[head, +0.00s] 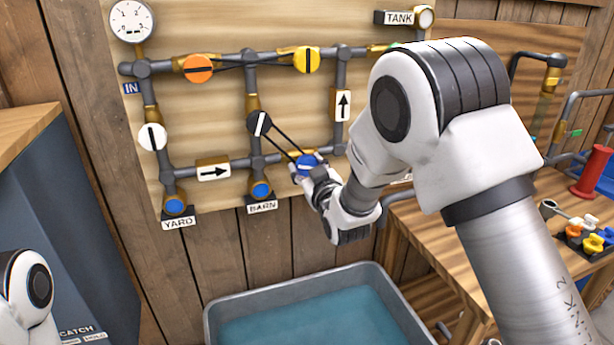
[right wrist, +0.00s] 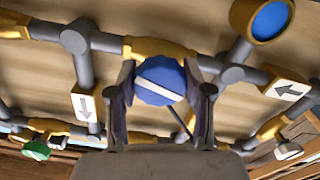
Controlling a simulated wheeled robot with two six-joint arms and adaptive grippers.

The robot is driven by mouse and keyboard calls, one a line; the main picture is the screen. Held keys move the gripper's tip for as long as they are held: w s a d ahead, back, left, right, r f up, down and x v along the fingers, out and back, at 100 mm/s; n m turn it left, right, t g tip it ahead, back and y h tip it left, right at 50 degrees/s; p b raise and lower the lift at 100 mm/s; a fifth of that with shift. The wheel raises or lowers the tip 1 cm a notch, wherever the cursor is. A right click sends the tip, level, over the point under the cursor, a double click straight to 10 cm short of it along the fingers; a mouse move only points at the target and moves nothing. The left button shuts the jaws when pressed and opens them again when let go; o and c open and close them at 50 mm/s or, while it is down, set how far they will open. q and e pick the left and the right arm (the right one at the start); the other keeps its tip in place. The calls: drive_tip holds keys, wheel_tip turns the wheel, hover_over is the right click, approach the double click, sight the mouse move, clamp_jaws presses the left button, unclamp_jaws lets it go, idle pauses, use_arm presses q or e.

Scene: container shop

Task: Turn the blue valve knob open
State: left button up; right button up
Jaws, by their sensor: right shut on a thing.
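The blue valve knob (head: 307,164) sits on the lower pipe of the wall board, right of the BARN outlet. In the right wrist view the blue knob (right wrist: 160,80) shows a white bar running at a slant across its face. My right gripper (head: 309,175) is shut on the knob, with one finger on each side of it. The fingers (right wrist: 160,95) in the right wrist view hide part of the knob's sides. In the head view the gripper covers the lower part of the knob. Only a part of my left arm shows at the lower left; its gripper is out of the picture.
The board also holds an orange knob (head: 198,69), a yellow knob (head: 306,60), a black knob (head: 259,123) and a white knob (head: 152,137). Dark rods link some knobs. A grey tub of water (head: 215,310) stands below. A wooden bench (head: 440,232) is at right.

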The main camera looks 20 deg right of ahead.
drive_tip(key=shift+n+b, duration=0.95)
drive_tip(key=shift+n, duration=0.75)
drive_tip(key=o, duration=1.2)
drive_tip(key=s, duration=1.2)
drive_tip(key=shift+d, duration=0.2)
